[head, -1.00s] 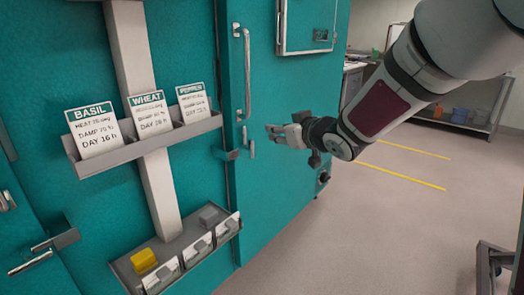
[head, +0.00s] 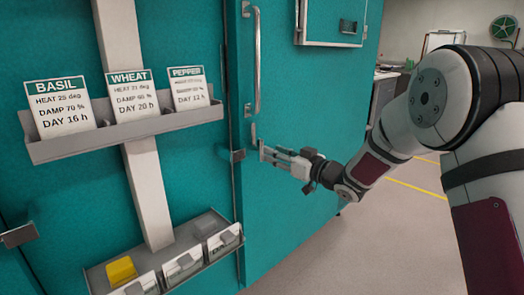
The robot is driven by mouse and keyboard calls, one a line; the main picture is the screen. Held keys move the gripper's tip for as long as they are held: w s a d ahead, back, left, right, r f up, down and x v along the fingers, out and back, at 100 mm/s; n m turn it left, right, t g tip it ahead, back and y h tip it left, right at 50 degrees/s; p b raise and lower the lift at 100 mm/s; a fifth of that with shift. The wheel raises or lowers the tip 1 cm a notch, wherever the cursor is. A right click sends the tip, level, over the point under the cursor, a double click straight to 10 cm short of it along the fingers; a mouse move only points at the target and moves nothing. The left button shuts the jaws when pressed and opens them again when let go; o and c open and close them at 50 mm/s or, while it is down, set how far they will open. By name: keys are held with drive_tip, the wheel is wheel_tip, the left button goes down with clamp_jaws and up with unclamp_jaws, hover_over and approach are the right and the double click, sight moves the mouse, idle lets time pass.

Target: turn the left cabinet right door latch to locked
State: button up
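The teal cabinet door (head: 285,95) on the right carries a long vertical silver handle (head: 257,62). Just below that handle is a short silver latch lever (head: 253,133), which looks about upright. A dark grey catch (head: 238,155) sits at the door seam, left of and below the lever. My gripper (head: 263,151) is in front of this door, slightly right of and below the lever, with its fingers pointing left. It appears empty. Contact with the lever and the gap between the fingers are too small to tell.
A grey card rack (head: 120,138) with BASIL, WHEAT and PEPPER cards is on the post at left. Below it a tray (head: 97,275) holds a yellow block (head: 121,271) and grey pieces. A small panel (head: 330,22) juts at the upper right. Open floor (head: 330,235) lies right.

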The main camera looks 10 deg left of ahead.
sight(260, 147)
drive_tip(key=b+x, duration=0.1)
drive_tip(key=x, duration=0.6)
drive_tip(key=shift+a, duration=0.1)
drive_tip(key=shift+c, duration=0.5)
clamp_jaws()
